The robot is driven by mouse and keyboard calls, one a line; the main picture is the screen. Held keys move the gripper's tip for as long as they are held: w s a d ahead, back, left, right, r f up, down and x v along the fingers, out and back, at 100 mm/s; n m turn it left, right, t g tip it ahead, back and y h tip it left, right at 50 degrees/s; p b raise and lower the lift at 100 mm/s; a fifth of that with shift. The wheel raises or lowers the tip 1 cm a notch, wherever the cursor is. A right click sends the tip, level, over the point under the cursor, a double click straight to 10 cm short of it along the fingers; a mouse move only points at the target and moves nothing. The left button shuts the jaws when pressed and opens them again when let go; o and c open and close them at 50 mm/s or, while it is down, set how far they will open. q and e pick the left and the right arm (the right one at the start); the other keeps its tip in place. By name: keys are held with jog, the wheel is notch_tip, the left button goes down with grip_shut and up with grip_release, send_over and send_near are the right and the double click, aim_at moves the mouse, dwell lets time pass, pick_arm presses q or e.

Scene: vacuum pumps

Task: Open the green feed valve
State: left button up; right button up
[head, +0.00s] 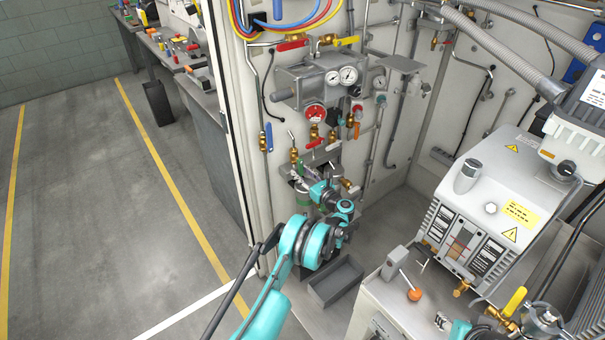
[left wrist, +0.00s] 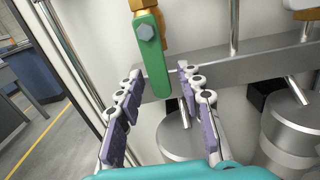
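The green feed valve has a flat green handle (left wrist: 154,58) hanging down from a brass body (left wrist: 149,6) in the left wrist view. A grey bolt head sits near the handle's top. My left gripper (left wrist: 160,75) is open, with one purple-padded finger on each side of the handle's lower part. Gaps show on both sides, so the fingers are apart from it. In the head view my left gripper (head: 318,178) is at the lower valve panel and hides most of what is behind it.
A grey bin (head: 335,282) stands on the floor below. A large pump unit (head: 500,190) fills the right.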

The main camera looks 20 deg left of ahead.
pick_arm(q)
jog(key=shift+s+d, duration=0.1)
dwell(0.3)
jog(key=shift+v, duration=0.85)
jog(key=shift+d, duration=0.1)
jog(key=v, duration=0.6)
dwell(0.4)
